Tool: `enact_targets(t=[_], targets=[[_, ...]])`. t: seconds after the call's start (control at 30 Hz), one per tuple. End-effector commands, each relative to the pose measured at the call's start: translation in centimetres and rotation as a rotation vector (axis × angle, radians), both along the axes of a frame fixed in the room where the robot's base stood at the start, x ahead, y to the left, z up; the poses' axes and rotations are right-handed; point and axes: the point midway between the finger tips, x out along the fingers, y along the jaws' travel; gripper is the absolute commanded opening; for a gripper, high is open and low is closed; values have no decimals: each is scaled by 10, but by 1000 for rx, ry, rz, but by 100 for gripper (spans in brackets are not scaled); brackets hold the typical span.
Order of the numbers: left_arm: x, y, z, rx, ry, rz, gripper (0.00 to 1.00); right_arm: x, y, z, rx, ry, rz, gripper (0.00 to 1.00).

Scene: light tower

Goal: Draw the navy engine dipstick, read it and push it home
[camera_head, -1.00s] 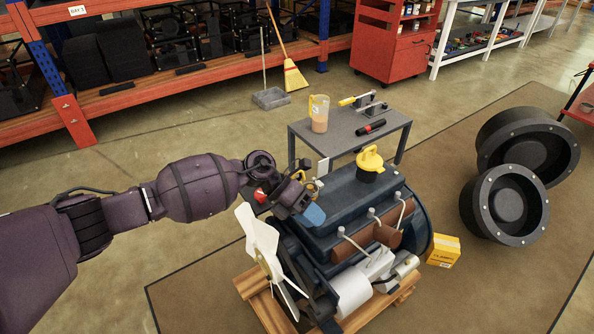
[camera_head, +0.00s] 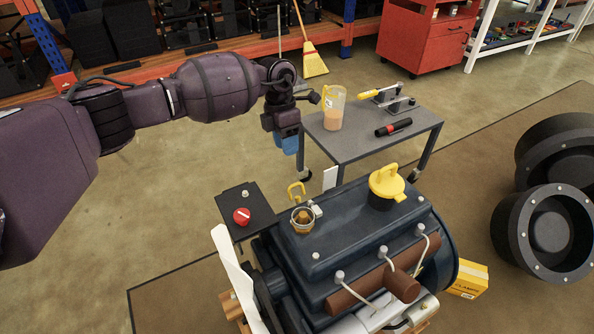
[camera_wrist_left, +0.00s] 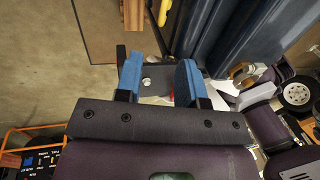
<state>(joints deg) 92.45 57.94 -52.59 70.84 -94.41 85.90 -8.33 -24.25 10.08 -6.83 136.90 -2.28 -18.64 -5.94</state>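The navy engine (camera_head: 345,225) stands at lower centre in the head view; its side also shows in the left wrist view (camera_wrist_left: 222,40). A yellow loop handle (camera_head: 297,190), apparently the dipstick's, stands at its back left edge, behind a round metal neck (camera_head: 302,219). Whether the dipstick is fully seated cannot be told. My left gripper (camera_head: 287,144) hangs beyond the engine, its blue fingertips pointing down, apart from the handle. In the left wrist view its fingers (camera_wrist_left: 160,82) are spread with nothing held between them. My right gripper does not show.
A yellow cap (camera_head: 386,183) sits on the engine. A dark panel with a red knob (camera_head: 241,216) is at its left, near a white fan (camera_head: 232,265). A grey table (camera_head: 365,150) behind holds a jug (camera_head: 333,108), a torch (camera_head: 394,127) and a yellow-handled tool (camera_head: 385,95).

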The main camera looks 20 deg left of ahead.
Motion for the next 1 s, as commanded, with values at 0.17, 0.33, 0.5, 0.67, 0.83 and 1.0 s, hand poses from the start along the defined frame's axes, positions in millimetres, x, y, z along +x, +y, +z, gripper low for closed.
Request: enact_targets(t=[0.17, 0.33, 0.5, 0.67, 0.83, 1.0], targets=[[-5, -4, -27, 0, 7, -2, 36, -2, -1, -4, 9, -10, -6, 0], [-10, -10, -58, -1, 13, -1, 36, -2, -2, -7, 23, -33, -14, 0], [-14, -15, -83, -1, 10, -2, 36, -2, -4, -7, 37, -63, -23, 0], [-16, -19, -98, -2, 7, -1, 36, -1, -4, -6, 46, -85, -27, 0], [-17, -20, -104, -1, 3, -1, 36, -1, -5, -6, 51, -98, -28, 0], [-16, -20, -103, -2, 1, -1, 36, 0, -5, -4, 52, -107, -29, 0]])
